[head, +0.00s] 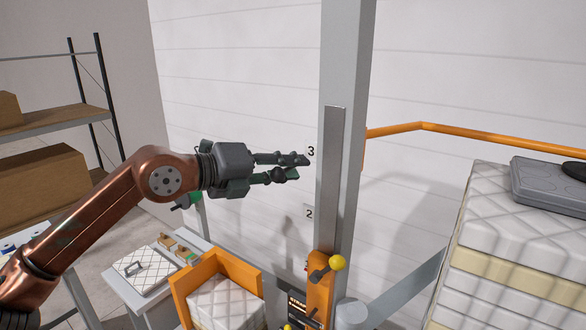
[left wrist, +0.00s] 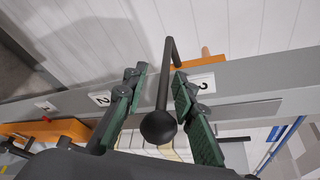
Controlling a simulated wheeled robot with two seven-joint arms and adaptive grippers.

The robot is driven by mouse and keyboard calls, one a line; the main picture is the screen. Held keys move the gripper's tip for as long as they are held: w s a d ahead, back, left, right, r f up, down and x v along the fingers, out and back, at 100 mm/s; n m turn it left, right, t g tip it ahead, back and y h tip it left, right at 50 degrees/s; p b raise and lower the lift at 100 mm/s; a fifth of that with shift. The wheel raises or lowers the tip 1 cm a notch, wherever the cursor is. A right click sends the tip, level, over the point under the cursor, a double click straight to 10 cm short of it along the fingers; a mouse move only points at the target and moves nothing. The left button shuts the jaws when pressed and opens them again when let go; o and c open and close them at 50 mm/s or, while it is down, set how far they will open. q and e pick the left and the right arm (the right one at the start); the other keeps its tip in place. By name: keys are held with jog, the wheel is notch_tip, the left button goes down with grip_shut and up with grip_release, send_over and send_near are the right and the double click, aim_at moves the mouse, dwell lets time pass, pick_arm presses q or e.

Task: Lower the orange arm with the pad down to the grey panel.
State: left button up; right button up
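The orange arm (head: 450,131) is a bent tube running from the tall grey post (head: 345,60) to the right edge, where its end is cut off. A dark pad-like piece (head: 575,170) lies over the grey panel (head: 535,190) at the right; whether they touch, I cannot tell. My left gripper (head: 300,168) is beside the post near the "3" mark. In the left wrist view its green-padded fingers (left wrist: 158,95) stand open on either side of a black rod handle with a round knob (left wrist: 158,127), with visible gaps. My right gripper is not in view.
Quilted white blocks (head: 490,250) are stacked under the panel. An orange control box (head: 320,295) with a yellow-knobbed lever (head: 337,263) is at the post's foot. An orange bin (head: 235,268) and a small table (head: 140,272) stand lower left; a shelf (head: 60,125) is behind.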

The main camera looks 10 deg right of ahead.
pick_arm(q)
jog(key=v, duration=1.1)
jog(key=shift+s, duration=0.4)
